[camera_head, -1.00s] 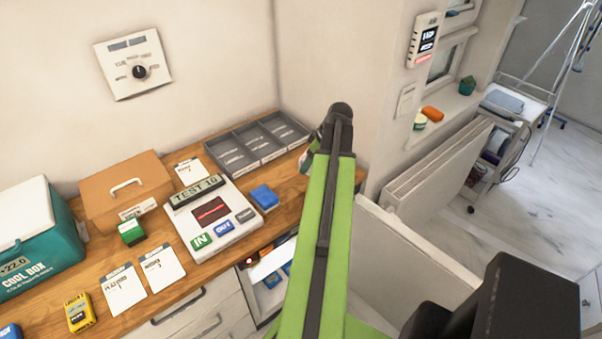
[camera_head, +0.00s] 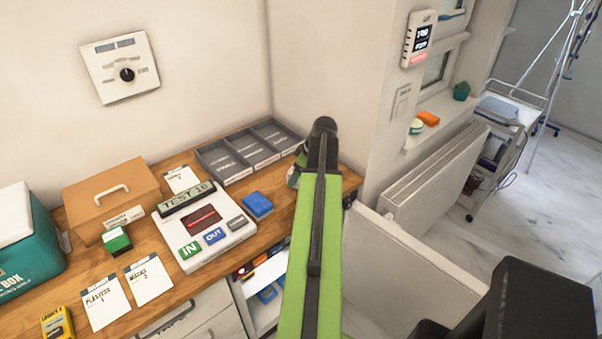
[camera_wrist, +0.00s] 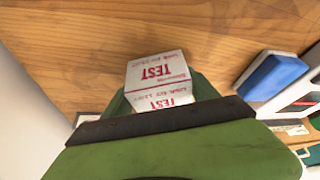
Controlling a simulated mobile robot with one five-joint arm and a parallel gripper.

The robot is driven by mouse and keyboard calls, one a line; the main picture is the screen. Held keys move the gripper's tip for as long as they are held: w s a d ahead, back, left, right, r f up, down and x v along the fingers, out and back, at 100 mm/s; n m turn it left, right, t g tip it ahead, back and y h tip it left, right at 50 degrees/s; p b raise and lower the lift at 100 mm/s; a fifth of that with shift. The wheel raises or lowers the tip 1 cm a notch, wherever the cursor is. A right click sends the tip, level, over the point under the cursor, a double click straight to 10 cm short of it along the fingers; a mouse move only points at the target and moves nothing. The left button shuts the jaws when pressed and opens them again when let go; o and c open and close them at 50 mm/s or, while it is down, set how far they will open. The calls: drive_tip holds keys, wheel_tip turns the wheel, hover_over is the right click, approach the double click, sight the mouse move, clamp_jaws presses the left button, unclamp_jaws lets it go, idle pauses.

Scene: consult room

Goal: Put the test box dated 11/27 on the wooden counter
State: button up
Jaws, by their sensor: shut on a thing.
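A small white test box (camera_wrist: 158,75) with red "TEST" print shows upside down in the wrist view. Its small use-by print is too small to read surely. My gripper (camera_wrist: 160,96) is shut on it, with the green fingers at its sides. The wooden counter (camera_wrist: 80,40) lies beyond and below the box in the wrist view. I cannot tell whether the box touches it. In the head view my gripper (camera_head: 294,174) is over the right end of the wooden counter (camera_head: 205,269), mostly hidden behind my green arm.
A blue box (camera_head: 258,205) lies left of my gripper, beside the white test device (camera_head: 207,237). A grey divided tray (camera_head: 250,152) stands at the back. An orange case (camera_head: 110,198) and teal cool box (camera_head: 30,240) are farther left. Open shelving (camera_head: 265,290) shows below the counter.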

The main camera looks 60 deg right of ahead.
drive_tip(key=o, duration=1.5)
drive_tip(key=shift+c, duration=0.2)
drive_tip(key=shift+s+r+p, duration=0.1)
drive_tip(key=shift+r+p, duration=0.45)
drive_tip(key=shift+p, duration=0.15)
drive_tip(key=p+v, duration=1)
drive_tip(key=v, duration=0.1)
